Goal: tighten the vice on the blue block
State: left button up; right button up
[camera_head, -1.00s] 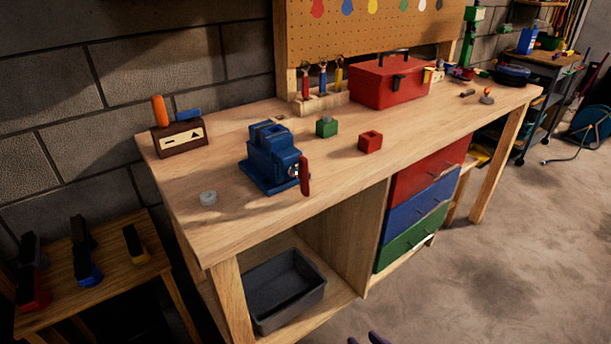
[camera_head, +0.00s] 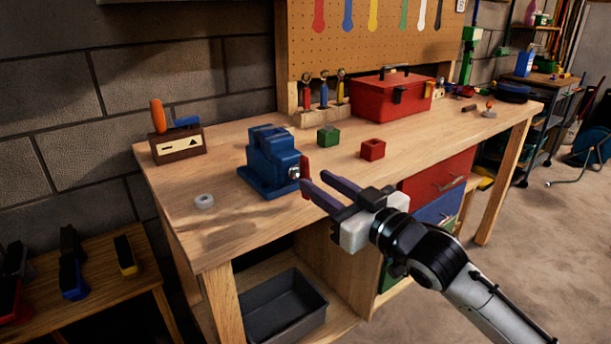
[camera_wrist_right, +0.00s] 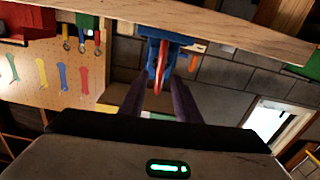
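The blue vice (camera_head: 268,158) stands on the workbench near its front left part. Its red handle (camera_head: 305,167) is upright on the front side. I cannot make out a separate blue block in the jaws. My right gripper (camera_head: 313,179) is open in front of the handle, its two dark purple fingers pointing at it. In the right wrist view, which is upside down, the red handle (camera_wrist_right: 159,66) lies between the fingertips (camera_wrist_right: 160,80), with the vice (camera_wrist_right: 153,45) behind; I cannot tell whether they touch. My left gripper is not in view.
The workbench (camera_head: 235,228) also holds a green block (camera_head: 328,137), a red block (camera_head: 373,150), a red toolbox (camera_head: 392,98), a brown box (camera_head: 178,144) and a grey ring (camera_head: 204,201). A dark bin (camera_head: 282,306) sits on the lower shelf. Bench space before the vice is clear.

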aim_at(308, 176)
jog(key=x, duration=0.5)
jog(key=shift+w+a, duration=0.1)
jog(key=shift+a, duration=0.05)
grip_shut()
